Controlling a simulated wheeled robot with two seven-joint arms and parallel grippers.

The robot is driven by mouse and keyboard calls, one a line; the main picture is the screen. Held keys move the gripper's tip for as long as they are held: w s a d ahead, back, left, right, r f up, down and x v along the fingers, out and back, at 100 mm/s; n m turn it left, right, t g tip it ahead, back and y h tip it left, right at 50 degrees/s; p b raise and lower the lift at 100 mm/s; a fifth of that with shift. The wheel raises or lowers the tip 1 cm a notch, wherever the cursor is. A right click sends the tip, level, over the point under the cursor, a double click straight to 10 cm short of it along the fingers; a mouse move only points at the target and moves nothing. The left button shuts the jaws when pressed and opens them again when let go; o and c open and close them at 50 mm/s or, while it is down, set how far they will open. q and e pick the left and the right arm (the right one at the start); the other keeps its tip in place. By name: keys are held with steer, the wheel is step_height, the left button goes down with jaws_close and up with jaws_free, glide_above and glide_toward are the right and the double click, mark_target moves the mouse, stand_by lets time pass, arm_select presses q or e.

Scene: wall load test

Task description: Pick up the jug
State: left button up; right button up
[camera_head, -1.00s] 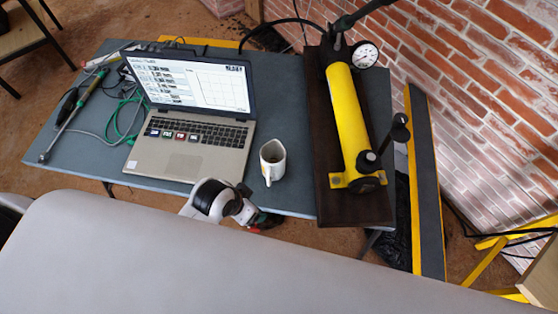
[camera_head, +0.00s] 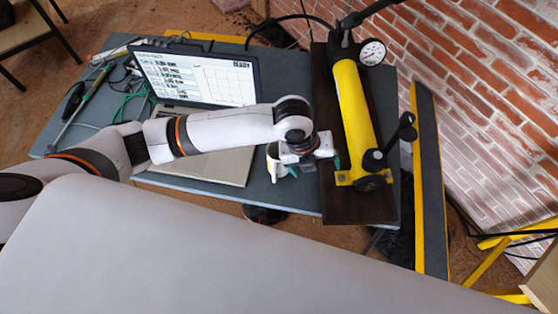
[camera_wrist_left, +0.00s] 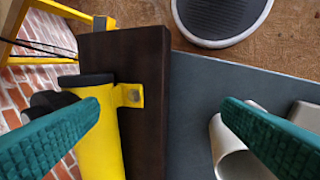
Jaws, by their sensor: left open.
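The white jug (camera_head: 273,160) stands on the grey table (camera_head: 300,90), between the laptop and the dark board of the yellow pump. My left arm reaches over the laptop and partly hides the jug. My left gripper (camera_head: 314,168) is open and empty, above the strip between jug and board. In the left wrist view its two green fingers are wide apart. The jug (camera_wrist_left: 228,155) shows there beside and below the right finger, which covers part of it. It is not between the fingertips. I cannot tell the height gap. My right gripper is not in view.
A yellow hand pump (camera_head: 350,110) with a gauge (camera_head: 372,52) lies on a dark board (camera_head: 330,200) right of the gripper. An open laptop (camera_head: 205,80) is left of the jug. Tools and green cable (camera_head: 135,105) lie at the far left. A brick wall (camera_head: 490,110) bounds the right.

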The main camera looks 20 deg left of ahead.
arm_select(q)
steer(key=w+a+r+m+g+y, duration=0.1)
steer(key=w+a+m+y, duration=0.1)
steer(key=w+a+m, duration=0.3)
steer(key=w+a+r+m+y, duration=0.1)
steer(key=a+m, duration=0.1)
steer(key=a, duration=0.4)
steer(key=p, duration=0.2)
glide_above(277, 146)
steer(key=s, duration=0.3)
steer(key=shift+m, duration=0.4)
steer(key=f, duration=0.6)
steer(key=shift+w+d, duration=0.2)
steer(key=shift+d, duration=0.2)
steer(key=shift+s+f+p, duration=0.15)
steer(key=shift+f+p, duration=0.15)
steer(key=shift+f, duration=0.35)
steer(key=f, duration=0.1)
steer(key=f+p, duration=0.1)
steer(key=f, duration=0.1)
steer(key=shift+s+d+f, duration=0.25)
steer(key=shift+f, duration=0.45)
steer(key=shift+c, duration=0.4)
